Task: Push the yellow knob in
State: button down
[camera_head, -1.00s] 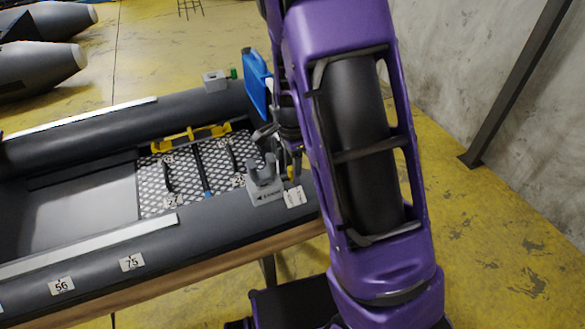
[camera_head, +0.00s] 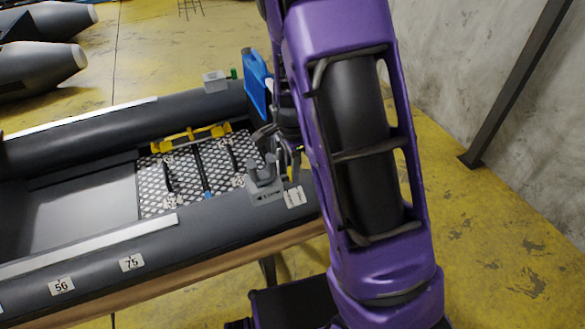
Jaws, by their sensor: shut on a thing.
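The yellow knob (camera_head: 290,173) shows only as a small yellow patch low at my gripper, next to the grey bracket at the boat's near right end. My gripper (camera_head: 291,166) is small and dark, partly hidden behind my purple arm. Its fingers point down and are shut on the yellow knob, most of which they cover. How far in the knob sits cannot be told.
The grey forked bracket (camera_head: 264,180) stands on the dark inflatable boat (camera_head: 200,205), close left of my gripper. A blue panel (camera_head: 256,84) rises behind. A concrete wall (camera_head: 500,60) is at right.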

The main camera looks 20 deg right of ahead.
dwell(0.6)
jog(key=shift+s+a+r+p, duration=0.1)
jog(key=shift+a+p, duration=0.25)
jog(key=shift+a, duration=0.15)
jog(key=shift+s+a+r+p, duration=0.1)
jog(key=shift+a+p, duration=0.2)
jog(key=shift+a, duration=0.15)
jog(key=shift+a+f, duration=0.1)
jog(key=shift+a, duration=0.15)
jog(key=c, duration=0.7)
grip_release()
notch_tip(320, 180, up, 17)
jog(key=p, duration=0.3)
